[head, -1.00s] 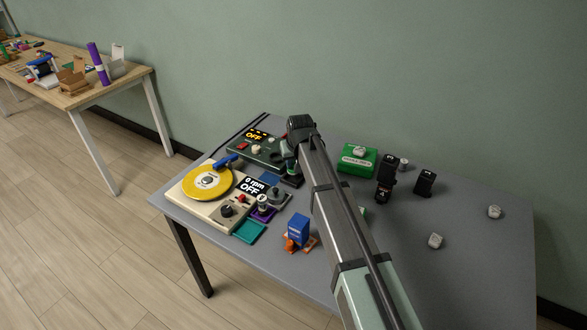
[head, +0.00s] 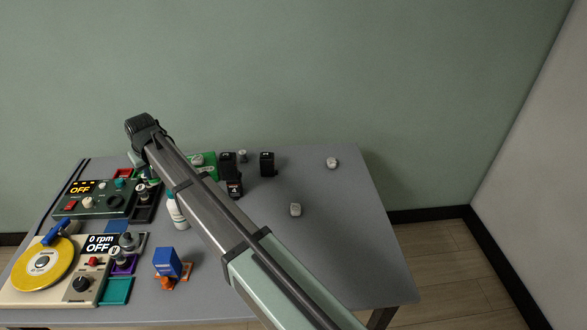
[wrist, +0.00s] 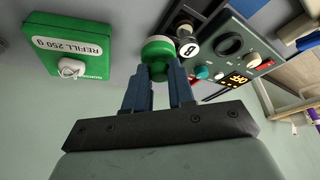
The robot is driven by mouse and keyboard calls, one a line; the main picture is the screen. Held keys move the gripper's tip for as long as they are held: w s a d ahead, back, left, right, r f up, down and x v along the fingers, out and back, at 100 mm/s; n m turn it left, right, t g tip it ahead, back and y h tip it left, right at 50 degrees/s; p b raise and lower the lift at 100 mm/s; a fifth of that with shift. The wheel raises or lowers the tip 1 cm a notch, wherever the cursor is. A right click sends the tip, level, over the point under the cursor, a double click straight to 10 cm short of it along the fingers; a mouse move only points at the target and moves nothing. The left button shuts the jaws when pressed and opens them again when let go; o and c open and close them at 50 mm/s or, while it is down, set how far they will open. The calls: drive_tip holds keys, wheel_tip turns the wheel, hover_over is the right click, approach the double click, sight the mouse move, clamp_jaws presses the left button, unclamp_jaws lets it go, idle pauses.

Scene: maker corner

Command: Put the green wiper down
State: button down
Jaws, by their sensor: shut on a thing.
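The green wiper (wrist: 157,48) shows in the wrist view as a round green thing with a pale band. My gripper (wrist: 158,85) is shut on it, with a blue finger on either side. The fingers hide part of the wiper. In the head view my wrist is above the back of the grey table, near the right end of the dark control panel (head: 95,207). The fingers and the wiper cannot be made out clearly there. I cannot tell whether the wiper touches anything below.
A green refill box (wrist: 82,52) with a pale lump on it is beside my gripper. A dark round piece marked B (wrist: 188,47) is close to the wiper. A white bottle (head: 177,212) stands by my arm. The table's right part (head: 350,240) is mostly clear.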

drive_tip(key=w+d+m+h, duration=0.15)
drive_tip(key=w+d, duration=0.35)
drive_tip(key=d, duration=1.2)
drive_tip(key=w+d+m+t, duration=0.1)
drive_tip(key=w+d+m, duration=0.3)
drive_tip(key=d, duration=1.2)
drive_tip(key=w+d+m+h, duration=0.1)
drive_tip(key=w+d, duration=0.6)
drive_tip(key=d, duration=1)
drive_tip(key=shift+s+a+f+n+y, duration=0.3)
drive_tip(key=shift+f+n, duration=0.25)
drive_tip(key=shift+f, duration=1.15)
drive_tip(key=shift+s+a+f+n+y, duration=0.25)
drive_tip(key=shift+f+n, duration=0.3)
drive_tip(key=shift+f, duration=1.15)
drive_tip(key=shift+s+a+f+n+y, duration=0.25)
drive_tip(key=shift+f+n, duration=0.3)
drive_tip(key=shift+f, duration=1.15)
drive_tip(key=shift+f, duration=0.1)
drive_tip(key=c, duration=1)
unclamp_jaws()
drive_tip(key=shift+o, duration=0.2)
